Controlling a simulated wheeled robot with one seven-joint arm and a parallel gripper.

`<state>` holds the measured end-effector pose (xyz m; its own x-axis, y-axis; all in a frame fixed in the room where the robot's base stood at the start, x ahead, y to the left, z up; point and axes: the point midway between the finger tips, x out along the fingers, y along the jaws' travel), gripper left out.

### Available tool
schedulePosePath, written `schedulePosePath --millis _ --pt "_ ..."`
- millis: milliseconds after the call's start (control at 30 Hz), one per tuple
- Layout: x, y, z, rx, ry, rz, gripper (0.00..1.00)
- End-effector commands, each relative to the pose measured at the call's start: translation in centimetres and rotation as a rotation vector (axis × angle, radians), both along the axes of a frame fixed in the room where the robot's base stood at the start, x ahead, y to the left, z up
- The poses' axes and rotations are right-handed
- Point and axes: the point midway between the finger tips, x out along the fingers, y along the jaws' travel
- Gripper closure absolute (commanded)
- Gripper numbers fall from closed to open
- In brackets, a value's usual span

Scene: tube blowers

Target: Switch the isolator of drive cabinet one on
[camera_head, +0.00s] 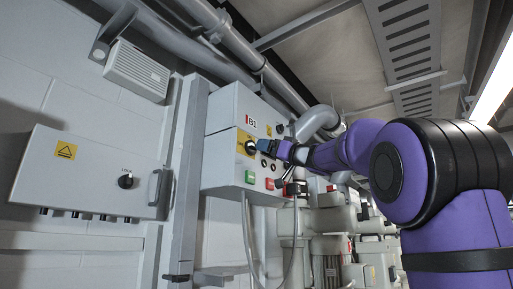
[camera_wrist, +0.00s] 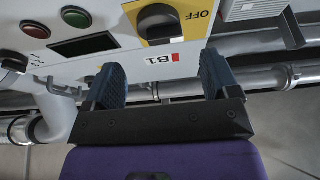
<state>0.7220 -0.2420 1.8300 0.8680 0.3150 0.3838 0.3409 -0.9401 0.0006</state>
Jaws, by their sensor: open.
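A light grey drive cabinet labelled B1 (camera_head: 230,130) is fixed at the wall in the middle of the head view. My gripper (camera_head: 268,147) is at the cabinet's front, close to the knob. In the wrist view my gripper (camera_wrist: 160,80) has its two blue fingers wide apart, with nothing between them. The knob lies ahead of the fingertips; I cannot tell the exact gap.
Green (camera_head: 250,177) and red (camera_head: 269,184) buttons sit below the knob. Another grey box (camera_head: 85,180) with its own black knob hangs on the left wall. Pipes run above the cabinet. Blower machinery (camera_head: 325,225) stands right of it, below my arm.

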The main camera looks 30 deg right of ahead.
Motion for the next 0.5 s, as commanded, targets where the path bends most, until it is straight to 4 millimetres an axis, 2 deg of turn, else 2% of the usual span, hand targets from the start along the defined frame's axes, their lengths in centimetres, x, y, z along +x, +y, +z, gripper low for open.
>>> schedulePosePath --millis 200,500 --pt "3.3 1.2 1.3 0.000 0.001 0.002 0.19" --pt "5.1 1.9 2.2 0.001 0.001 0.000 0.19"
